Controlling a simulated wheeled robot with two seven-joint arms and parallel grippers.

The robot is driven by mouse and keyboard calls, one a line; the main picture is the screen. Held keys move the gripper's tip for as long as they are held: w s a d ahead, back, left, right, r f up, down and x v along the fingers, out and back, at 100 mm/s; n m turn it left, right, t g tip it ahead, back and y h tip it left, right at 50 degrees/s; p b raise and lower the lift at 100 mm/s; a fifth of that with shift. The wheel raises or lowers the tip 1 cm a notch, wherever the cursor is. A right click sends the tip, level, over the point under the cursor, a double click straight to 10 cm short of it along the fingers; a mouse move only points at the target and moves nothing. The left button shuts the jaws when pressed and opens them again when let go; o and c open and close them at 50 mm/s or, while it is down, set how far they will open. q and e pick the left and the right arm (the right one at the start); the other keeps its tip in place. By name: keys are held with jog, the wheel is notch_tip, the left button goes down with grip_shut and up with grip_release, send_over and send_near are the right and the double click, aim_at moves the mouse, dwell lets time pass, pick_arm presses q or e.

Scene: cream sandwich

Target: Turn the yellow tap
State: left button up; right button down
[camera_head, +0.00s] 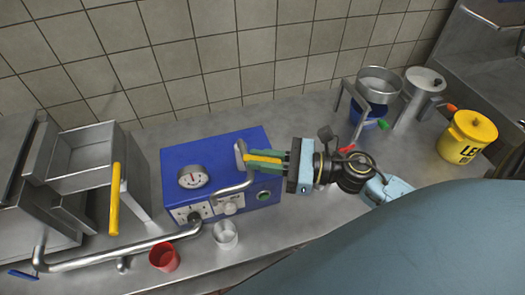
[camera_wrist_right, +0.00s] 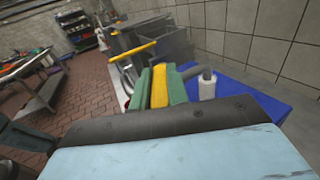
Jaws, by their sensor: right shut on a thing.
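The yellow tap handle (camera_head: 262,159) is on the blue box (camera_head: 220,145), on top of a curved metal pipe (camera_head: 236,188). My right gripper (camera_head: 268,160) comes in from the right and is shut on this handle, its green fingers on both sides of it. In the right wrist view the handle (camera_wrist_right: 159,88) shows as a yellow strip between the two green fingers (camera_wrist_right: 160,84). The handle points right in the head view. My left gripper is not in view.
A second yellow lever (camera_head: 115,200) stands at the left by metal bins (camera_head: 85,160) and a long pipe (camera_head: 120,250). A red cup (camera_head: 164,257) and a metal cup (camera_head: 225,235) stand in front of the box. A yellow pot (camera_head: 468,137) is at the right.

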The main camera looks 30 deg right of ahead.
jog(key=shift+s+a+m+t+h, duration=0.2)
jog(key=shift+a+m+t+h, duration=0.2)
jog(key=shift+m+t+h, duration=1.1)
jog(key=shift+s+a+m+t+h, duration=0.15)
jog(key=shift+a+m+t+h, duration=0.3)
jog(key=shift+m+h, duration=1.85)
jog(key=shift+s+a+m+t+h, duration=0.25)
jog(key=shift+m+t+h, duration=0.85)
jog(key=shift+h, duration=1.7)
jog(key=shift+a, duration=0.1)
jog(key=c, duration=1.4)
grip_release()
jog(key=shift+o, duration=0.2)
